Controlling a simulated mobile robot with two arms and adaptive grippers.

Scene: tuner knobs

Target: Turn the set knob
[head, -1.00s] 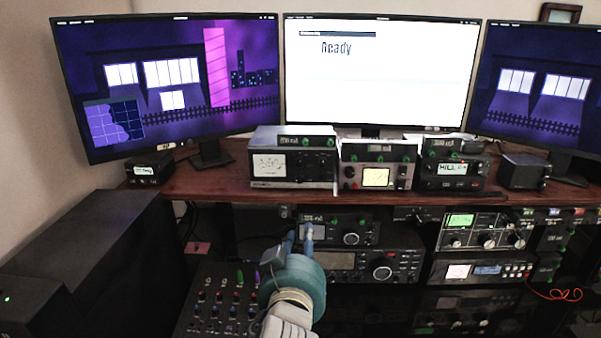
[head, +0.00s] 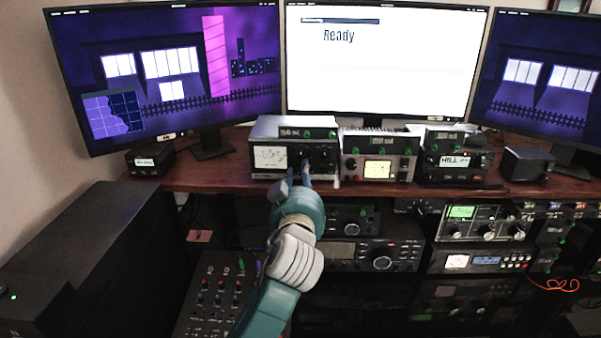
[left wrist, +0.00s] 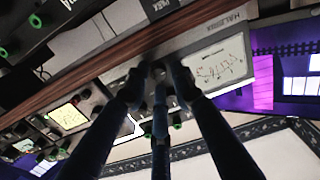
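A silver-topped tuner box (head: 262,127) with a white meter (head: 270,157) stands at the left of the wooden shelf. It also shows upside down in the left wrist view, its meter (left wrist: 215,65) to the right. My left gripper (head: 299,174) is at the lower front of this box, right of the meter. In the left wrist view the gripper's (left wrist: 158,82) dark fingertips are apart, with a small dark knob (left wrist: 157,69) between or just beyond them. I cannot tell whether they touch it. No readable label marks the set knob. My right gripper is out of view.
A box with a yellow screen (head: 378,169) and a black radio (head: 455,160) stand to the right on the shelf. More radios (head: 350,255) fill the rack below. The wooden shelf edge (head: 215,182) runs under the boxes. A knob panel (head: 215,300) lies lower left.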

